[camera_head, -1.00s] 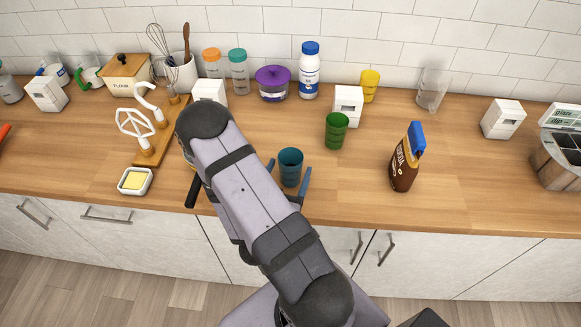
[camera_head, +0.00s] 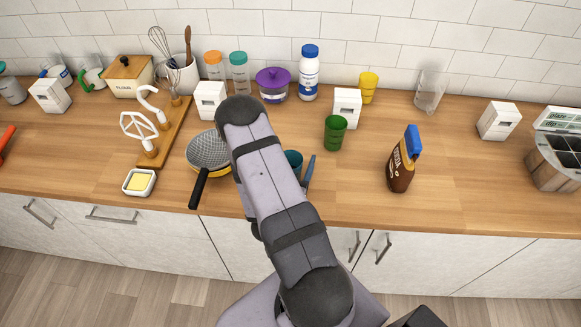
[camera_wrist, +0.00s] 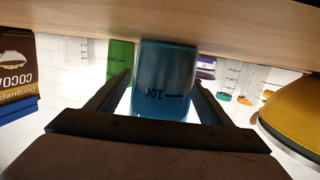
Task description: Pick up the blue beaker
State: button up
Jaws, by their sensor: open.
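The blue beaker (camera_head: 293,160) stands on the wooden counter in the head view, largely hidden behind my arm. It fills the middle of the wrist view (camera_wrist: 165,80), where the picture is upside down and a "100" mark shows on its wall. My gripper (camera_wrist: 162,92) is open, with one dark finger on each side of the beaker. I cannot tell whether either finger touches it. In the head view only one blue-grey finger (camera_head: 309,172) shows, to the right of the beaker; the other is hidden by my arm.
A green beaker (camera_head: 335,133) stands right of and behind the blue one. A cocoa bottle (camera_head: 402,165) is farther right. A pan with a yellow side (camera_head: 208,152) lies to the left. The front counter between the green beaker and cocoa bottle is clear.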

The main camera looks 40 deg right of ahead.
jog(key=shift+c, duration=0.2)
jog(key=c, duration=1.1)
jog(key=shift+r, duration=0.2)
notch_tip(320, 180, up, 9)
jog(key=b, duration=0.1)
jog(key=shift+r+b, duration=0.2)
jog(key=shift+b, duration=0.1)
dwell(0.4)
jog(key=shift+r, duration=0.1)
